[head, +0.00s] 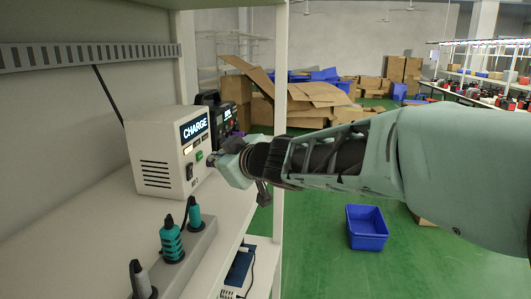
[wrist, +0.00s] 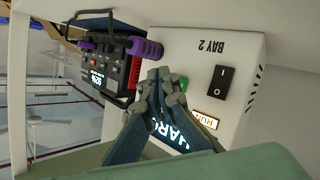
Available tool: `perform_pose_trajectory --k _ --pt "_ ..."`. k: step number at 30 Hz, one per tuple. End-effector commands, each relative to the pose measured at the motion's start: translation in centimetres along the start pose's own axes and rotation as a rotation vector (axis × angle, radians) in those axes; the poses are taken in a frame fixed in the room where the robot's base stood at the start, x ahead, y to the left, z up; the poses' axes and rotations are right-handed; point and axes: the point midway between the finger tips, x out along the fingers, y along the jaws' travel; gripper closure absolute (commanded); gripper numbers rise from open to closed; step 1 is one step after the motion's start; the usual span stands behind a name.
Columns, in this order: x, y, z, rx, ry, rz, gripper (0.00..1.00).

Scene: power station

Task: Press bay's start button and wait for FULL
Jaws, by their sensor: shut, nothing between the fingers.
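The bay charger, a white box (head: 158,158), stands on the shelf at left. Its display (head: 194,126) reads CHARGE. My gripper (wrist: 160,76) is shut and empty, in front of the panel. I cannot tell whether it touches the button. My fingers cover part of the display in the wrist view.
A black battery unit with purple handles (wrist: 105,62) and a small lit readout stands beside the box. A shelf post (head: 280,80) rises close by my arm. A blue bin (head: 367,228) sits on the floor.

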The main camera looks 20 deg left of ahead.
Motion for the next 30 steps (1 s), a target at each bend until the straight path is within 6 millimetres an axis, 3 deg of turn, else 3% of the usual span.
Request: perform_pose_trajectory --k 15,30 --pt "-3.5 2.7 2.3 0.000 -0.001 0.003 1.00" --pt "-3.6 2.7 2.6 0.000 0.000 0.002 1.00"
